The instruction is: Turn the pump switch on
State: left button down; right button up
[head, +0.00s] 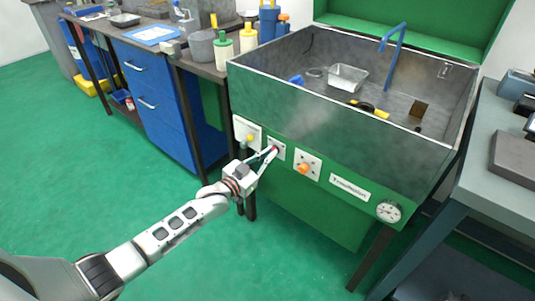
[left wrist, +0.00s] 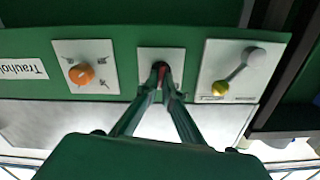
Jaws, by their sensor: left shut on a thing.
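The green washer-like tank (head: 330,145) has three white control plates on its front panel. The middle plate (head: 277,143) carries a small switch with a red part (head: 274,149), which I take to be the pump switch. My left gripper (head: 271,152) reaches the middle plate and its fingertips are shut on this switch. In the left wrist view the two fingers (left wrist: 161,78) meet at the dark and red switch on the middle plate (left wrist: 147,54). The fingertips hide most of the switch, so its position cannot be told. My right gripper is not in view.
An orange knob (head: 304,168) sits on the plate to the right, and a yellow-tipped lever (head: 250,137) on the plate to the left. A pressure gauge (head: 389,211) is further right. A workbench with blue drawers (head: 150,90) stands left. The floor in front is clear.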

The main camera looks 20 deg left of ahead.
pick_arm(q)
jog(key=shift+d+f+m, duration=0.1)
jog(key=shift+m, duration=1.8)
jog(key=c, duration=2.2)
grip_release()
jog(key=shift+s, duration=0.1)
jog(key=v, duration=1.2)
